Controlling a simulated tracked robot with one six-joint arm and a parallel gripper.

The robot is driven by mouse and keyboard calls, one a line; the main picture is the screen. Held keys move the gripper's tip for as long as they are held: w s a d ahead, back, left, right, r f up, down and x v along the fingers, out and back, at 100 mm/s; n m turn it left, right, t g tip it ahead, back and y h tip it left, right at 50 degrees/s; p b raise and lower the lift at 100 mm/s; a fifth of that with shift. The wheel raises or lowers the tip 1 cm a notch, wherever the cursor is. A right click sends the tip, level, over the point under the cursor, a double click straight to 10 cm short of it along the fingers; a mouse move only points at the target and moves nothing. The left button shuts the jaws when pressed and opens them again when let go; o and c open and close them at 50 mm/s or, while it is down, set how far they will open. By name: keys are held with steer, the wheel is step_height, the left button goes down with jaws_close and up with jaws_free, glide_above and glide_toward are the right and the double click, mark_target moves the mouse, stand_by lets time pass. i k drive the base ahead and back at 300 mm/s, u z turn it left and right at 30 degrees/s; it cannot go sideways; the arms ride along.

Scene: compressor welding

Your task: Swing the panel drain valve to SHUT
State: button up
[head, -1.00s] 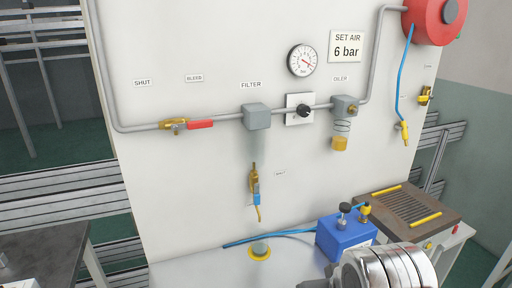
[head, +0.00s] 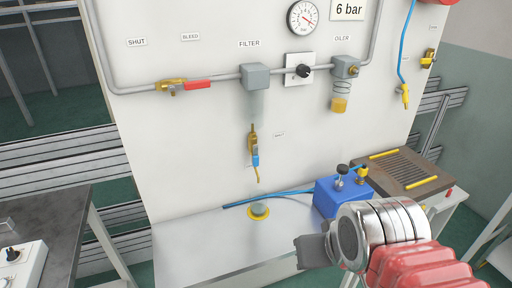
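The drain valve (head: 253,150) is a small brass valve with a blue lever, hanging upright on the white panel below the grey filter (head: 255,77). Its blue lever (head: 256,163) points down. A small label (head: 279,135) sits to its right, too small to read. A second brass valve with a red lever (head: 197,85) lies on the pipe at the left, below the SHUT (head: 137,42) and BLEED (head: 190,37) labels. My gripper (head: 312,250) is at the lower right, in front of the bench and well apart from the drain valve. I cannot tell whether its fingers are open.
A blue box (head: 341,195) with knobs and a grilled plate (head: 405,172) stand at the right of the bench. A yellow-rimmed drain cup (head: 259,211) and blue hose lie below the valve. The space before the panel is free.

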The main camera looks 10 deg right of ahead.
mark_target(255, 158)
steer(key=k, duration=1.35)
steer(key=u, duration=0.1)
steer(key=i, duration=0.6)
steer(key=u, duration=0.55)
steer(key=i, duration=1)
steer(key=u, duration=0.4)
